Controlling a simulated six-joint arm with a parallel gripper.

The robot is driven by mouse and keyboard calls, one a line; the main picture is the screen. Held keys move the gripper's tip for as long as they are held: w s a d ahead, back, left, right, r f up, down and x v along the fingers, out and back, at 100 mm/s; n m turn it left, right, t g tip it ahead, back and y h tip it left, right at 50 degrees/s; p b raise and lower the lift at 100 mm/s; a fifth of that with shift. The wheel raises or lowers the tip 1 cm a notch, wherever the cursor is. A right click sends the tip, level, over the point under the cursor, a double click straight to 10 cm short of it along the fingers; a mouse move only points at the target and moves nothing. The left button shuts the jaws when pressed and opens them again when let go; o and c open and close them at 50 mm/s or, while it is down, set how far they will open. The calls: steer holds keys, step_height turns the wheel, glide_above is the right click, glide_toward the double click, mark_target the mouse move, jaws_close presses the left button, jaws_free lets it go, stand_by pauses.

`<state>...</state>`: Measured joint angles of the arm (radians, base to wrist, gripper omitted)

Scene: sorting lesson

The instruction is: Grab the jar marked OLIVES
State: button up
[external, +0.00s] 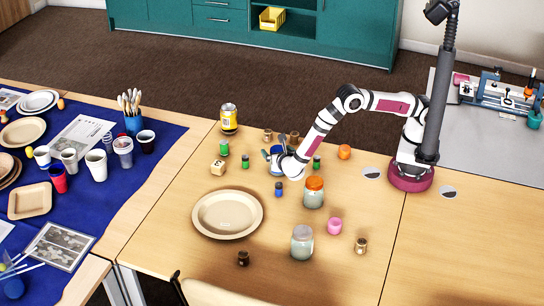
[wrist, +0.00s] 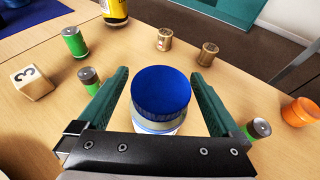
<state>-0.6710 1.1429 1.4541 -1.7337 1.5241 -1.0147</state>
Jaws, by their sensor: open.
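A jar with a blue lid (wrist: 160,88) stands upright on the table between the two green fingers of my gripper (wrist: 160,75). My gripper is open, with a small gap to the jar on each side. In the external view my gripper (external: 275,158) is over the blue jar (external: 278,149), which is partly hidden behind it. A jar with an orange lid (external: 314,193) and a jar with a pale lid (external: 302,243) stand nearer the front. No label reading OLIVES can be made out on any jar.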

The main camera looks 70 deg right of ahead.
steer(key=shift+x, duration=0.75)
steer(key=c, duration=1.5)
steer(key=shift+r, duration=0.1)
